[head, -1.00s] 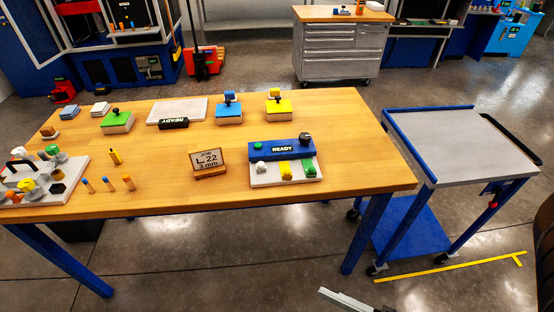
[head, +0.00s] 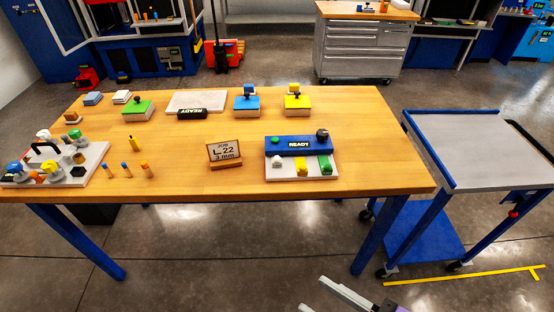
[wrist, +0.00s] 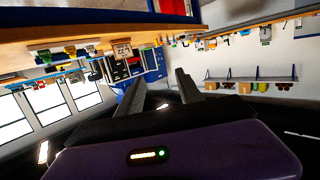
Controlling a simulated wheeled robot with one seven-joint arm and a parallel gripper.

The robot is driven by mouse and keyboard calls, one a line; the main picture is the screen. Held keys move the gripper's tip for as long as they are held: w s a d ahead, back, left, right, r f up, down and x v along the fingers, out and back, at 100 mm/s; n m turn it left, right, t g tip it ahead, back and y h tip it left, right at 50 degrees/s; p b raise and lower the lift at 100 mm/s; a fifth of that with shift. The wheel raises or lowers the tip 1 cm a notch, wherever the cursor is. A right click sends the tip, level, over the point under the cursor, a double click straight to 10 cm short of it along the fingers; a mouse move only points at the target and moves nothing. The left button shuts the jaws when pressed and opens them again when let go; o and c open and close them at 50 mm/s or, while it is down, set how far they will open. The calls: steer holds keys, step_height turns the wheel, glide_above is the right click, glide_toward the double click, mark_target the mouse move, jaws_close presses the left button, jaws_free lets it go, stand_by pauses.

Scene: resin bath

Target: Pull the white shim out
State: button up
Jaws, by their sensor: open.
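The white shim (head: 277,161) is a small white piece at the front of a pale block, left of a yellow shim (head: 302,167) and a green shim (head: 325,165). My gripper (head: 312,293) is at the bottom of the head view, low in front of the table and well apart from the shim. Its fingers are spread and empty, as the wrist view (wrist: 159,77) also shows. I cannot make out the white shim surely in the wrist view.
A JOB L22 3 mm sign (head: 224,153) stands left of the block on the wooden table (head: 200,180). Pegs, stamps and a grey holder (head: 82,172) are further left and back. A grey-topped cart (head: 475,150) stands right. The floor before the table looks clear.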

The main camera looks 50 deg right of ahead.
steer(key=w+d+f+n+t+h+b, duration=0.1)
steer(key=w+d+f+n+t+h, duration=0.2)
steer(key=w, duration=0.8)
steer(key=n+g+h+b, duration=0.25)
steer(key=n+h, duration=0.25)
steer(key=n, duration=1.1)
glide_toward(278, 161)
steer(key=w+a+r, duration=0.2)
steer(key=w+a, duration=0.1)
steer(key=w, duration=0.1)
steer(key=shift+w+d+n+g+h+p, duration=0.25)
steer(key=shift+d+n+g+h+p, duration=0.15)
steer(key=shift+d+n+h, duration=0.5)
steer(key=f+n, duration=0.1)
steer(key=n, duration=0.1)
steer(key=d+f+n, duration=0.1)
steer(key=n, duration=0.1)
steer(key=shift+s+d+g, duration=0.2)
steer(key=shift+s+g, duration=0.05)
steer(key=shift+g, duration=0.1)
steer(key=shift+s+d+r+n+h, duration=0.1)
steer(key=shift+s+d+n+h, duration=0.15)
steer(key=shift+n, duration=0.65)
steer(key=shift+x, duration=3.9)
steer(key=shift+c, duration=0.4)
